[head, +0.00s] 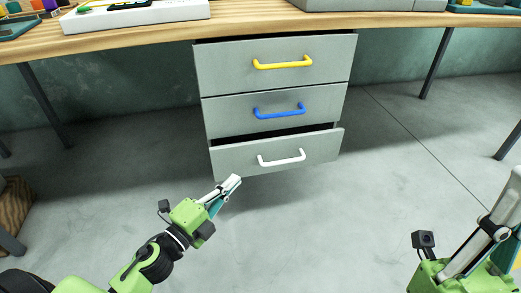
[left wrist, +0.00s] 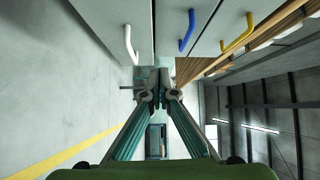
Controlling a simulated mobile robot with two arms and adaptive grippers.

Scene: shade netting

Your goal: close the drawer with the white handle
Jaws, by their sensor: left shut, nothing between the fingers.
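The drawer with the white handle (head: 280,154) is the bottom one of three grey drawers under the table. It stands partly open, with a dark gap above its front. Its white handle (head: 282,158) also shows in the left wrist view (left wrist: 131,40). My left gripper (head: 231,184) is shut and empty, just in front of and below the lower left corner of that drawer front. In the left wrist view its closed fingers (left wrist: 150,92) are beside the drawer front; whether they touch it I cannot tell. My right gripper (head: 508,205) is at the right edge, partly cut off.
The drawer with the blue handle (head: 279,110) and the top drawer with the yellow handle (head: 282,62) look shut. The wooden tabletop (head: 250,27) carries trays and boxes above. Table legs (head: 436,62) stand to the sides. The grey floor in front is clear.

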